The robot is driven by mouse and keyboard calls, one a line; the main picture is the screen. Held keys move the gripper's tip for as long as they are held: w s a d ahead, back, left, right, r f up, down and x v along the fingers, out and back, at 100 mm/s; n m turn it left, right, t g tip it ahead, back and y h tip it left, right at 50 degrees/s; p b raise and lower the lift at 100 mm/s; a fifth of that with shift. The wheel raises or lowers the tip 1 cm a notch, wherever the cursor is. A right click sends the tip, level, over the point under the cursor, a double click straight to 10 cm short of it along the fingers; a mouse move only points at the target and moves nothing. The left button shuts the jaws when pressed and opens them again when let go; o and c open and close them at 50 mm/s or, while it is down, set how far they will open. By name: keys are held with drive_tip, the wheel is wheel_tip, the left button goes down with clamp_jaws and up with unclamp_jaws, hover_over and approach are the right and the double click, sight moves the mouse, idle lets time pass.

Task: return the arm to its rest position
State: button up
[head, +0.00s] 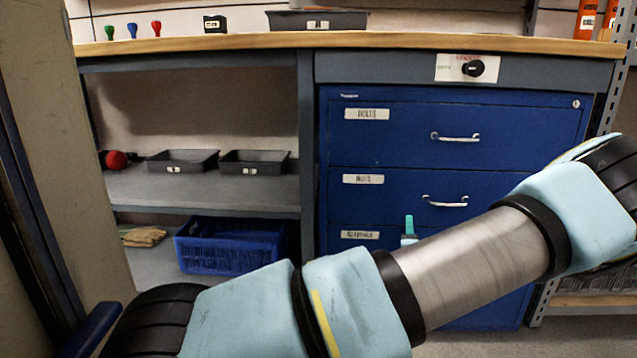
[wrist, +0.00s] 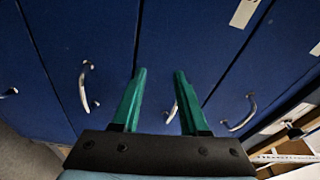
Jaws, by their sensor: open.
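My gripper (wrist: 158,75) shows in the wrist view with its two green fingers apart and nothing between them. It faces the blue drawer fronts, and a drawer handle (wrist: 172,108) shows beyond the gap between the fingers. I cannot tell how far the fingers are from the drawers. In the head view my arm (head: 480,262) stretches across the lower part of the picture, in front of the drawer cabinet. A green fingertip (head: 409,225) shows above the arm near the lowest visible drawer; the rest of the gripper is hidden behind the arm.
The blue drawer cabinet (head: 385,153) has its visible drawers shut, under a wooden worktop (head: 250,43). A rotary knob (head: 473,68) sits above it. Shelves at left hold grey trays (head: 183,161), a red ball (head: 116,160) and a blue crate (head: 228,250). A pale panel (head: 55,150) stands close at left.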

drive_tip(key=a+f+n+g+y+p, duration=0.2)
drive_tip(key=a+n+g+y, duration=0.65)
drive_tip(key=a, duration=1.05)
drive_tip(key=s+a+r+n+g+h+p, duration=0.1)
drive_tip(key=s+a+r+n+g+h, duration=0.1)
drive_tip(key=s+a+r+n+g, duration=0.45)
drive_tip(key=s+a+r+n+g+h+p, duration=0.1)
drive_tip(key=s+a+r+n, duration=0.3)
drive_tip(key=s+a+r, duration=0.5)
wheel_tip(320, 180, up, 35)
drive_tip(key=s+d+p, duration=0.1)
drive_tip(key=s+p, duration=0.1)
drive_tip(key=p, duration=3.6)
drive_tip(key=shift+s+d, duration=0.2)
drive_tip(key=shift+s, duration=0.15)
